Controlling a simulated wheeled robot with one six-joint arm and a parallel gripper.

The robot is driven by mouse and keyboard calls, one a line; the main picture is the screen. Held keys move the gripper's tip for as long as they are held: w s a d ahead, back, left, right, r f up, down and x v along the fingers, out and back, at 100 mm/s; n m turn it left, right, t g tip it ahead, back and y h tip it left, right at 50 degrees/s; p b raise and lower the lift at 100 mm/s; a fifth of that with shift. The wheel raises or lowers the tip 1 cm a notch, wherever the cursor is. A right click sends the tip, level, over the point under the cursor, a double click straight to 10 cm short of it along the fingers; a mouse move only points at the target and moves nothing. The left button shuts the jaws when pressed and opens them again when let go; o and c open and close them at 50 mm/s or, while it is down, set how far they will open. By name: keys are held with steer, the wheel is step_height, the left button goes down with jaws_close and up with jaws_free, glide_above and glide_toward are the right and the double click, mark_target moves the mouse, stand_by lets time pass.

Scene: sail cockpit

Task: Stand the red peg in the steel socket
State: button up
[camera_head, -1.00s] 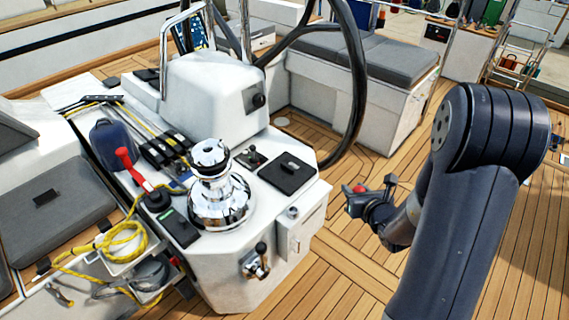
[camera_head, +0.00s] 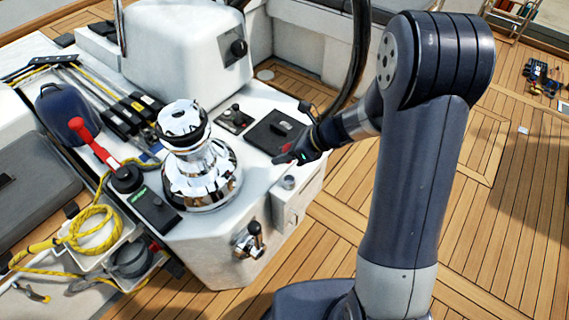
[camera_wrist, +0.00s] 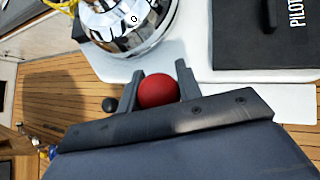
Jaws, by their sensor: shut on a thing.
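The red peg shows in the wrist view as a round red end (camera_wrist: 157,92) between the two dark fingers of my gripper (camera_wrist: 160,86). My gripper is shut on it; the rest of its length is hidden. In the head view my gripper (camera_head: 290,157) is by the right front corner of the white console. The steel socket (camera_head: 289,182) appears as a small grey cylinder on that corner, just below the gripper in the picture. I cannot tell the height between them. I cannot make out the socket in the wrist view.
A chrome winch (camera_head: 200,165) stands left of the gripper on the console (camera_head: 225,240). A black pad (camera_head: 275,131) lies behind it and a steering wheel (camera_head: 357,50) rises beyond. A red-handled lever (camera_head: 95,142) and yellow rope (camera_head: 90,232) are at left. Teak deck (camera_head: 500,235) is open at right.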

steer(key=shift+s+f+n+g+b, duration=0.15)
steer(key=shift+f+g, duration=0.05)
steer(key=shift+f, duration=0.2)
steer(key=shift+s+f+n+g+b, duration=0.1)
steer(key=shift+f+n+g+b, duration=0.1)
steer(key=shift+f, duration=0.2)
step_height(320, 180, down, 5)
steer(key=b, duration=0.4)
steer(key=shift+r, duration=0.1)
steer(key=shift+f+b, duration=0.4)
steer(key=shift+f, duration=0.05)
steer(key=shift+d+f+b, duration=0.15)
steer(key=shift+f+b, duration=0.5)
steer(key=shift+f, duration=0.45)
stand_by(0.6)
